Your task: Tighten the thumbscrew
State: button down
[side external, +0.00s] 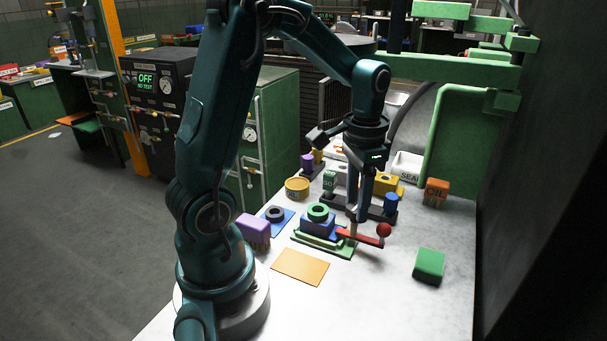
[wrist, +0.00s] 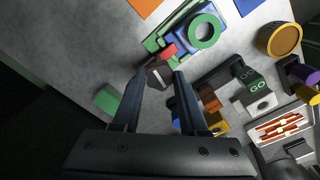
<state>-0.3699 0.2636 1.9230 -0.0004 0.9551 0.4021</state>
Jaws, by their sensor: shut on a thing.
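My gripper (side external: 354,217) points down at the right edge of the green-and-blue fixture (side external: 322,238), over a red lever (side external: 361,238). In the wrist view, my gripper's two fingers (wrist: 159,73) close around a small dark piece with a pale bar on it (wrist: 160,77). I take this piece to be the thumbscrew; its lower part is hidden. The fixture carries a green ring (side external: 318,211) on a blue block (side external: 316,226). A bit of red (wrist: 168,51) shows beside the piece in the wrist view. The lever ends in a red ball (side external: 384,230).
A green block (side external: 429,265) lies to the right, an orange sheet (side external: 301,266) in front. A purple block (side external: 253,229) and a dark ring on a blue sheet (side external: 275,214) are left. Blocks and a dark rail stand behind my gripper.

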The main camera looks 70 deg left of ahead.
jog(key=shift+c, duration=2.2)
grip_release()
jog(key=shift+r, duration=2.6)
jog(key=shift+d+r, duration=0.25)
jog(key=shift+r, duration=0.1)
jog(key=s+d+r+t, duration=0.1)
jog(key=s+d+t, duration=0.4)
jog(key=s+d, duration=0.4)
jog(key=shift+s+r+t, duration=0.15)
jog(key=shift+r+t, duration=0.15)
jog(key=shift+r, duration=0.05)
